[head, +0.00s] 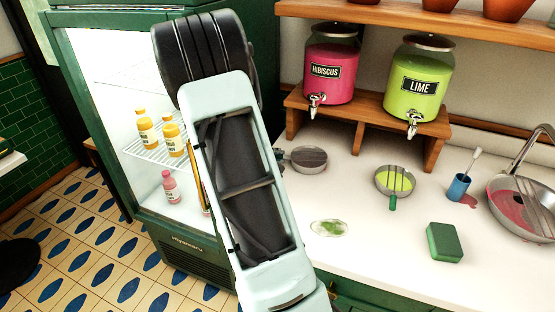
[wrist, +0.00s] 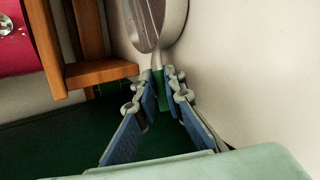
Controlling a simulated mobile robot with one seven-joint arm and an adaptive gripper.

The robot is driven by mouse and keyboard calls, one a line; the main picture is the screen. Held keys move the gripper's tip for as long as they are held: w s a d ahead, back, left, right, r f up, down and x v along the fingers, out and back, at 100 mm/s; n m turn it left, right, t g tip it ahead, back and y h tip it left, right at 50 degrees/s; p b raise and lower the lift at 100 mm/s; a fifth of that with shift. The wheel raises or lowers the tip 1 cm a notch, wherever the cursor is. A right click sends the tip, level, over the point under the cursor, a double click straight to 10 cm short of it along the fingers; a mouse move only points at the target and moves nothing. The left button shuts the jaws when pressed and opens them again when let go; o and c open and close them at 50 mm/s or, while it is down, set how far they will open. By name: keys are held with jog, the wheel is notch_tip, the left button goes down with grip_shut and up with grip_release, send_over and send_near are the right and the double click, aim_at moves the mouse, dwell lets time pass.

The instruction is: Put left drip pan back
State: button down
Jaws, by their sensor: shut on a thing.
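The left drip pan (head: 308,158) is round and grey, in front of the hibiscus side of the wooden stand in the head view. In the wrist view, the pan (wrist: 160,14) is at the top, cut off by the frame, with its green handle (wrist: 158,82) toward me. My gripper (wrist: 163,80) is shut on that handle. The gripper is mostly hidden behind my arm in the head view. I cannot tell whether the pan touches the counter. The right drip pan (head: 395,182), holding green liquid, sits before the lime dispenser (head: 416,88).
The hibiscus dispenser (head: 331,62) stands on the wooden stand (head: 367,124). A green spill (head: 328,228), a green sponge (head: 444,243), a blue cup (head: 459,188) and a pink-stained sink (head: 522,210) are on the counter (head: 385,262). A fridge (head: 180,225) with bottles stands left.

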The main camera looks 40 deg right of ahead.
jog(key=shift+r, duration=0.15)
jog(key=c, duration=2.3)
grip_release()
jog(key=shift+f, duration=0.2)
jog(key=shift+r, duration=0.2)
jog(key=p+v, duration=0.2)
jog(key=v, duration=1)
jog(key=shift+p, duration=0.4)
